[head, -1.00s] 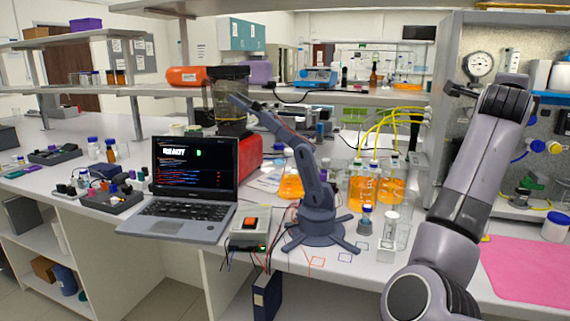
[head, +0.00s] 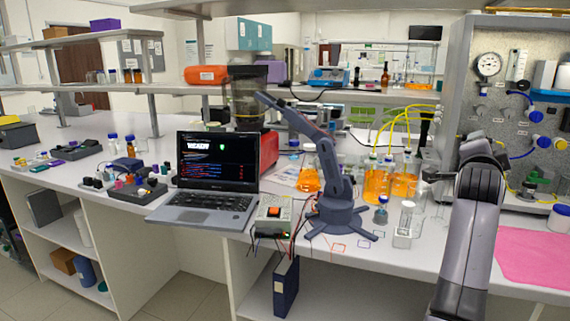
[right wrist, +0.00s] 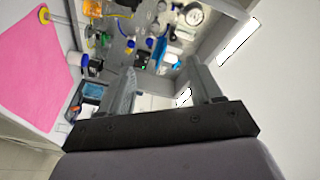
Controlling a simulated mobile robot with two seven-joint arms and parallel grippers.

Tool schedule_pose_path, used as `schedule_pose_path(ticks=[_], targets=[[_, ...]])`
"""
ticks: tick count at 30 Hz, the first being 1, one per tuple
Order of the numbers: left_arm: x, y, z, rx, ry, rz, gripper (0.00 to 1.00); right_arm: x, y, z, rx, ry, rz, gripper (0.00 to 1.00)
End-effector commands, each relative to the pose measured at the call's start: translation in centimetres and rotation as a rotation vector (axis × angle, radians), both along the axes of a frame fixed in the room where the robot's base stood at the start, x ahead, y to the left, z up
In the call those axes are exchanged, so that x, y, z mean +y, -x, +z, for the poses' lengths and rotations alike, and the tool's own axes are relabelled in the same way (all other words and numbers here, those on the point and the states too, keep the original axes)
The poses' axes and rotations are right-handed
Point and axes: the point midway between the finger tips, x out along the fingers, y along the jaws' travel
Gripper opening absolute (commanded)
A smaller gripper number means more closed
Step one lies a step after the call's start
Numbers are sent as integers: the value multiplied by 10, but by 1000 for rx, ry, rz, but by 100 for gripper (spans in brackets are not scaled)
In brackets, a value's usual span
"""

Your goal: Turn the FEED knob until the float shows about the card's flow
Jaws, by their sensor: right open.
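The membrane rig's speckled panel (head: 500,110) stands at the right in the head view. It carries a round dial gauge (head: 488,66) and a narrow upright white-and-clear piece (head: 517,64), perhaps the flow meter; its float is too small to read. No card can be read. My left gripper is out of view.
A pink mat (head: 535,255) lies on the bench below the panel, with a white jar (head: 559,218) at its far edge. Orange-filled bottles (head: 378,182) with yellow tubes stand left of my right arm. A small grey desktop arm (head: 335,190) and laptop (head: 215,170) are further left.

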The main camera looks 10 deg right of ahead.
Motion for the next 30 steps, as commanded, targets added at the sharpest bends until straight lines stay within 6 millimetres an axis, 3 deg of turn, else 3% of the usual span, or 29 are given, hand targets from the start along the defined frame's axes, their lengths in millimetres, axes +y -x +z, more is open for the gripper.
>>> schedule_pose_path(ticks=[1,8,17,23,30], targets=[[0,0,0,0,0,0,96,7,-1,-24,64,56,24,64],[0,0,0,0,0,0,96,47,3,-118,306,297,165,64],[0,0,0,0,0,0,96,114,43,-250,584,568,420,64],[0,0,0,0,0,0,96,166,97,-335,733,709,629,64],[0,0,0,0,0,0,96,231,192,-421,865,823,908,64]])
